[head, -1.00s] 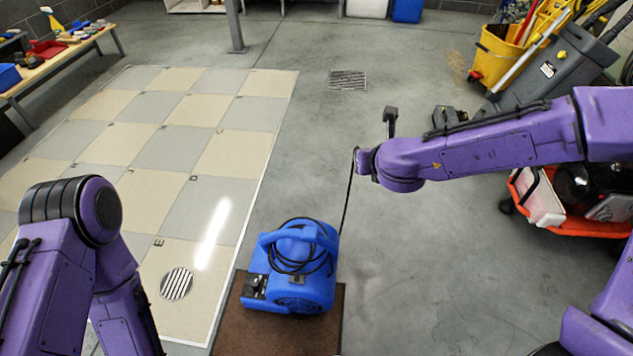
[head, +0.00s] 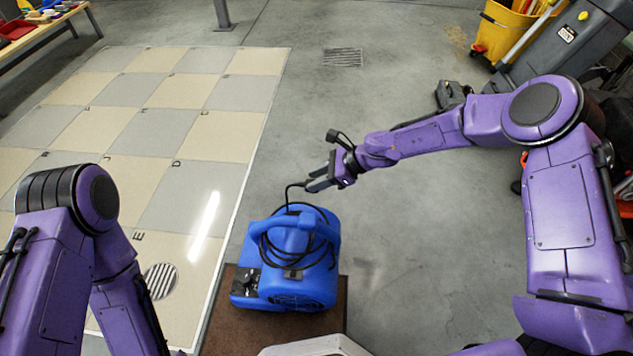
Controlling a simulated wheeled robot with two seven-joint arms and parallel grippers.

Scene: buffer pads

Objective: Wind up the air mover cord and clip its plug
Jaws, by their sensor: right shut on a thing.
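The blue air mover (head: 312,285) stands on a brown mat (head: 222,325) in front of me. Its black cord (head: 262,248) lies in loops around the handle on top. My right gripper (head: 312,184) is above and just behind the air mover, shut on the cord, which runs from its fingertips down to the top of the machine. The plug cannot be made out at the fingertips. The clip cannot be made out either. My left arm comes in at the left, but its gripper is out of view.
A yellow mop bucket (head: 497,35) and a grey machine (head: 560,40) stand at the back right.

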